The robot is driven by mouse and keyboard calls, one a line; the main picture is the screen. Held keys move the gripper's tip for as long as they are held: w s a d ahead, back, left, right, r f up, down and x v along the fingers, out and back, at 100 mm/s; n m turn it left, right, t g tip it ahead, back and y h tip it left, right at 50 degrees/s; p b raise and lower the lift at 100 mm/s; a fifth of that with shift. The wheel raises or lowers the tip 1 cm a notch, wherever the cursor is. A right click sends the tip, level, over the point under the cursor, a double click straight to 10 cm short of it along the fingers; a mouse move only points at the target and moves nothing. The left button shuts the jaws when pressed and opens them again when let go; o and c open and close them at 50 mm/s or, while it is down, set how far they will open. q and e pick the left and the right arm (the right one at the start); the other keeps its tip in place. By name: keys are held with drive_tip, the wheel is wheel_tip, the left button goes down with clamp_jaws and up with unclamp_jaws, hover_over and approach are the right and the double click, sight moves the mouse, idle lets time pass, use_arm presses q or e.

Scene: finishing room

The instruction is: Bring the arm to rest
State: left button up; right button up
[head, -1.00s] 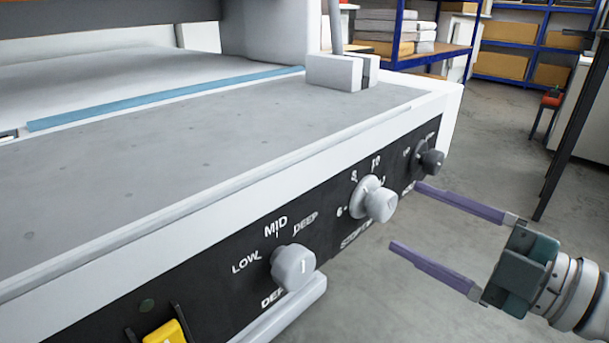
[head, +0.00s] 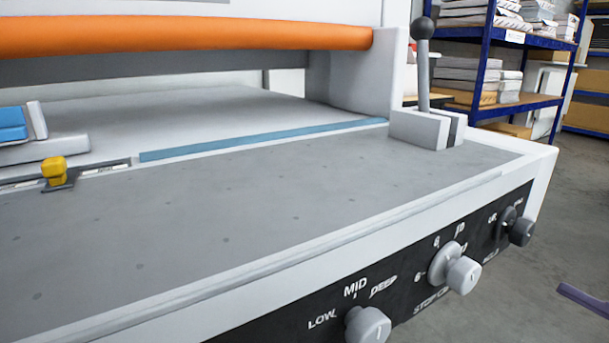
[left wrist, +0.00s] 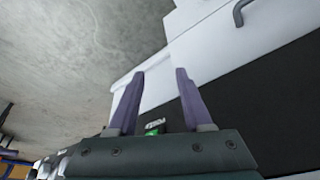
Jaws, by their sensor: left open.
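In the left wrist view my left gripper (left wrist: 159,74) is open. Its two purple fingers stand apart with nothing between them, over a white panel edge and a dark panel. My left gripper does not show in the head view. In the head view only one purple finger of my right gripper (head: 583,298) shows, at the lower right edge beyond the machine's front corner. The rest of that gripper is outside the picture.
A white machine with a grey bed (head: 250,215) fills most of the head view. Knobs (head: 463,275) stick out of its dark front panel, and a ball-topped lever (head: 424,70) stands at its right end. Blue shelving (head: 495,65) stands behind. Floor shows at right.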

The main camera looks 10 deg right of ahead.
wheel_tip(320, 180, up, 7)
drive_tip(key=w+m+g+h+p, duration=0.1)
drive_tip(key=w+m+h+p, duration=0.2)
drive_tip(key=m+h+p, duration=0.45)
drive_tip(key=s+a+r+m+g+y+p, duration=0.1)
drive_tip(key=s+a+r+m+g+p, duration=0.2)
drive_tip(key=s+a+r+g+p, duration=0.5)
drive_tip(key=s+a+r+m+g+y+p, duration=0.1)
drive_tip(key=s+a+r+m+g+p, duration=0.25)
drive_tip(key=s+r+p, duration=0.6)
wheel_tip(320, 180, up, 37)
drive_tip(key=w+d+p, duration=0.1)
drive_tip(key=w+p, duration=0.1)
drive_tip(key=p, duration=3.7)
drive_tip(key=shift+w+h, duration=0.35)
drive_tip(key=shift+w, duration=0.05)
drive_tip(key=shift+d+f+g, duration=0.1)
drive_tip(key=shift+g, duration=0.15)
